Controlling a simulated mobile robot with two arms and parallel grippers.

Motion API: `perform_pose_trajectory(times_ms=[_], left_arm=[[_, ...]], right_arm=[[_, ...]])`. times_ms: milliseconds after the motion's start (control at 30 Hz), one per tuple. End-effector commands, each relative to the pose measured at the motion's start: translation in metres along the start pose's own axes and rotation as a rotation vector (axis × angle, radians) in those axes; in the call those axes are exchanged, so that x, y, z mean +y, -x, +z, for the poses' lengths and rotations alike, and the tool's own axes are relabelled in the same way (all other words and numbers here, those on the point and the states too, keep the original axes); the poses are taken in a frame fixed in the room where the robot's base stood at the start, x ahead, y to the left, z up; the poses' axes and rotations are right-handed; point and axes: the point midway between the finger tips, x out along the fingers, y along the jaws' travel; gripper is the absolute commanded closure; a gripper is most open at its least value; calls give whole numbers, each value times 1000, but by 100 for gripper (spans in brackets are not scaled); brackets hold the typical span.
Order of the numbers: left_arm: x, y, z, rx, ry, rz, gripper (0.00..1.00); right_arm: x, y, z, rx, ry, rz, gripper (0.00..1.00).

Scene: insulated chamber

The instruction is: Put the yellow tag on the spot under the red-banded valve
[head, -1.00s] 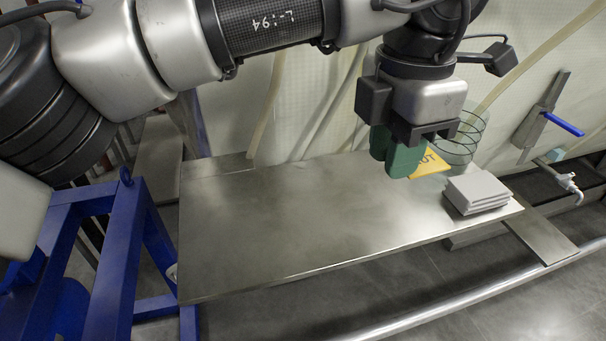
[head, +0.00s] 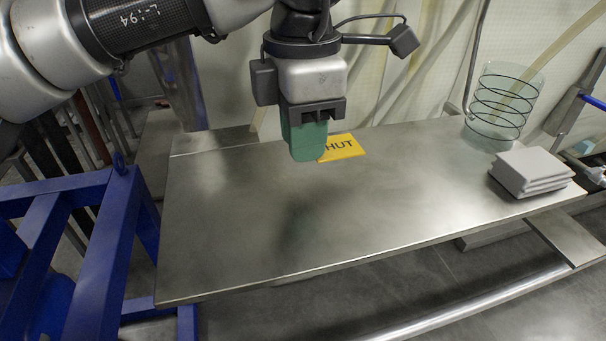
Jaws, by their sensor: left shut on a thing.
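The yellow tag (head: 345,147) with dark letters reading "HUT" shows in the head view, just right of my left gripper's fingers. My left gripper (head: 306,150), with green fingers, is shut on the tag and covers its left part. It is over the back middle of the metal bench (head: 260,225); I cannot tell how far the tag is above the bench top. No red-banded valve and no spot under one can be made out. My right gripper is not in view.
A clear glass cylinder with dark coils (head: 497,105) stands at the back right of the bench. A stack of grey pads (head: 530,172) lies near the right end. A blue frame (head: 95,240) stands at the left. The bench's middle and left are clear.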

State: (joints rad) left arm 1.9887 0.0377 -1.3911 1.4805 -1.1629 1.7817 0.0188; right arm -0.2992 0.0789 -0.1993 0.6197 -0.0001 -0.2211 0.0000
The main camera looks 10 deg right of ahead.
Motion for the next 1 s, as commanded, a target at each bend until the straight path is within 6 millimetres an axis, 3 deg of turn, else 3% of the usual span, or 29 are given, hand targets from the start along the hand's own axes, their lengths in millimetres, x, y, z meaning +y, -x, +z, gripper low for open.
perform_pose_trajectory(times_ms=[300,667,700,800,867,1000], left_arm=[[0,-42,0,0,-2,0,100],[0,-43,0,0,-1,0,100],[0,-43,0,0,-1,0,76],[0,-42,0,0,-1,0,61],[0,-42,0,0,-1,0,52],[0,-42,0,1,-1,0,52]], right_arm=[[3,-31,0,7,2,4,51],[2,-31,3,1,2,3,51],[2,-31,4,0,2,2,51],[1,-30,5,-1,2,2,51],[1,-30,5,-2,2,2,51],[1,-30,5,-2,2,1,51]])
